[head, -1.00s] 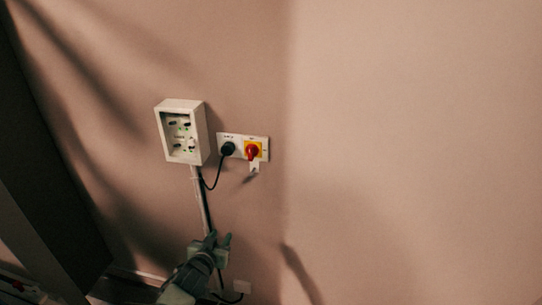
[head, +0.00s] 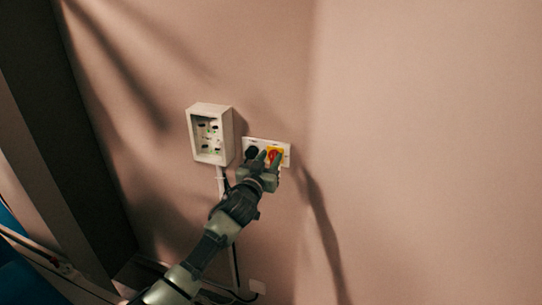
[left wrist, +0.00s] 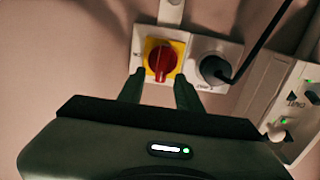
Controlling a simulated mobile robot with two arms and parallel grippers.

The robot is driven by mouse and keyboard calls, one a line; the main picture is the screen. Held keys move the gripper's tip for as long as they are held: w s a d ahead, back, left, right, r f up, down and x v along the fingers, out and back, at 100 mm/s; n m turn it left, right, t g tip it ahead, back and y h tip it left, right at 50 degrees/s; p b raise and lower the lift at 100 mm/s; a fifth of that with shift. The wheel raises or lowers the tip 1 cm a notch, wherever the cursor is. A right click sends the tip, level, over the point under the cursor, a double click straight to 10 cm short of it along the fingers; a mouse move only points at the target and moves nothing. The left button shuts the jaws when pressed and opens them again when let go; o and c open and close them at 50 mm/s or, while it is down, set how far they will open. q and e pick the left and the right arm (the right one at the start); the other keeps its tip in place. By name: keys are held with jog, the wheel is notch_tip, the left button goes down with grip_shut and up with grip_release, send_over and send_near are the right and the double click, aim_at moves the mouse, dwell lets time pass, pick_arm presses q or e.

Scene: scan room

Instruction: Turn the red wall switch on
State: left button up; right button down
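The red wall switch (head: 274,155) is a red rotary knob on a yellow square, on a white wall plate (head: 286,147). In the left wrist view the red knob (left wrist: 162,62) is seen close up, ahead of the fingers. My left gripper (head: 269,160) is in front of the plate and partly covers it. In the left wrist view the left gripper (left wrist: 158,90) is open, with one finger on each side below the knob and nothing between them. I cannot tell whether the fingertips touch the plate. My right gripper is not in view.
A black plug (left wrist: 214,68) with a cable sits beside the switch on the same kind of plate. A white box with sockets (head: 211,134) is on the wall to the left. The wall to the right is bare.

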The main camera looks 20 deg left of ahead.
pick_arm(q)
jog(key=shift+w+f, duration=0.1)
jog(key=shift+w, duration=0.35)
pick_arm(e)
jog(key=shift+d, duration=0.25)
pick_arm(q)
grip_shut()
